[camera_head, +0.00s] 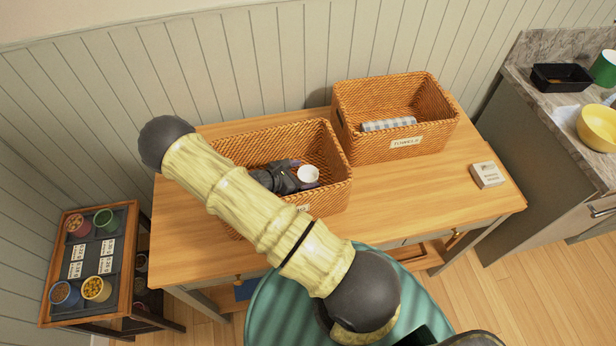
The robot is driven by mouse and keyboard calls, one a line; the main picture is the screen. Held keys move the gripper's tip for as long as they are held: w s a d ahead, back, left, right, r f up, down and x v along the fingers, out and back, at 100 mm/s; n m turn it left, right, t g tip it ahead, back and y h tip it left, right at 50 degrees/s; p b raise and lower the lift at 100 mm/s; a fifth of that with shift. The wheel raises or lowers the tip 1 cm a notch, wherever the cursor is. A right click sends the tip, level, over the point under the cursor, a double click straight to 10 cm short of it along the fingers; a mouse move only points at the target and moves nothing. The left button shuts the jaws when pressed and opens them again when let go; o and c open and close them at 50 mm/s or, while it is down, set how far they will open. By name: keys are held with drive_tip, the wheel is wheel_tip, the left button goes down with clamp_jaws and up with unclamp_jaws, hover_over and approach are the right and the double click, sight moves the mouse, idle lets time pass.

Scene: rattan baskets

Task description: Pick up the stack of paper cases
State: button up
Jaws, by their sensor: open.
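A small white round thing (309,174), which looks like the stack of paper cases, is inside the left rattan basket (332,196). My gripper (302,175) reaches down into this basket from the left. It is open, with its dark fingers beside the white thing, one towards the back and one towards the front. Whether the fingers touch it cannot be told. My arm crosses over the basket's left part and hides its front left and much of its inside.
A second rattan basket (400,150) with a label holds a checked cloth (388,124). A small white box (487,175) lies at the table's right. The wooden table (420,195) is clear in front of the right basket. A tray cart (128,235) stands at left.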

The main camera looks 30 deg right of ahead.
sight(302, 177)
drive_tip(key=c, duration=1)
drive_tip(key=shift+w, duration=0.1)
drive_tip(key=shift+c, duration=0.3)
drive_tip(key=shift+a, duration=0.1)
wheel_tip(302, 177, up, 10)
drive_tip(key=b, duration=0.2)
